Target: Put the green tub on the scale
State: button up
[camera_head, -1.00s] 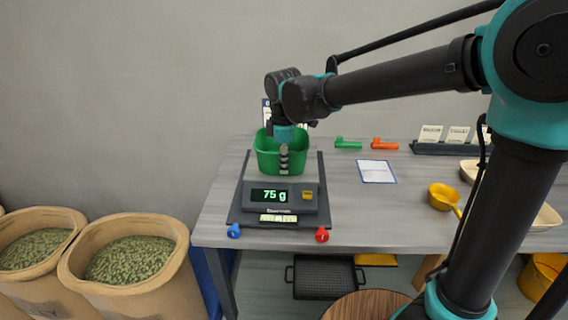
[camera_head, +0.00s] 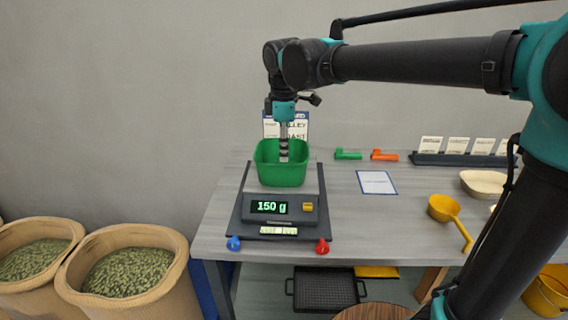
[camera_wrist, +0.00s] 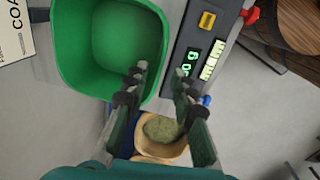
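The green tub (camera_head: 281,174) stands upright on the scale (camera_head: 283,208), whose display reads 150 g. In the wrist view the green tub (camera_wrist: 72,45) looks empty, and part of the scale (camera_wrist: 197,45) shows beside it. My gripper (camera_head: 284,157) points down at the tub. In the wrist view my gripper (camera_wrist: 160,84) is open, with one finger over the tub's inside and the other outside its wall, a gap between them. I cannot tell whether a finger touches the tub.
A blue knob (camera_head: 233,243) and a red knob (camera_head: 322,246) are at the table's front edge. Sacks (camera_head: 135,270) stand at the left.

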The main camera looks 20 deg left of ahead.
jog(key=shift+s+r, duration=0.15)
jog(key=shift+r, duration=1.15)
dwell(1.1)
